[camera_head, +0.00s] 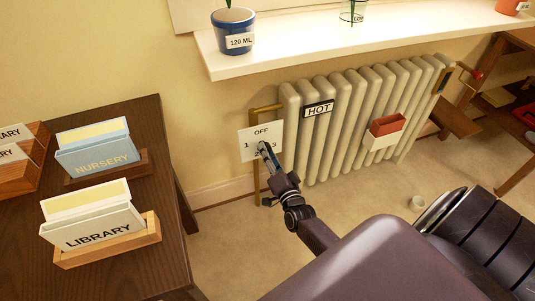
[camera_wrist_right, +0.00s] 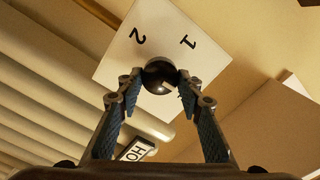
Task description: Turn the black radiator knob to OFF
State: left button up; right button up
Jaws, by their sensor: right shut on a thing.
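The black radiator knob (camera_wrist_right: 160,76) sits in front of a white dial plate (camera_wrist_right: 118,62) in the right wrist view. A pale mark shows on the knob's face, but I cannot tell which setting it points to. In the head view the plate (camera_head: 247,138) reads OFF at the top and 1 at the left, with 3 at the right. My right gripper (camera_head: 264,148) covers the knob there. In the wrist view my right gripper (camera_wrist_right: 158,84) is shut on the knob, one finger on each side. My left gripper is not in view.
The cream radiator (camera_head: 345,110) with a HOT sign (camera_head: 319,109) stands right of the plate. A window sill (camera_head: 290,47) with a blue pot (camera_head: 232,36) juts out above. A dark desk (camera_head: 140,215) with card boxes stands at the left. Floor between is clear.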

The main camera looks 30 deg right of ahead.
jog(key=shift+f+m, duration=0.1)
jog(key=shift+m, duration=0.3)
jog(key=o, duration=1.1)
jog(key=v, duration=1.2)
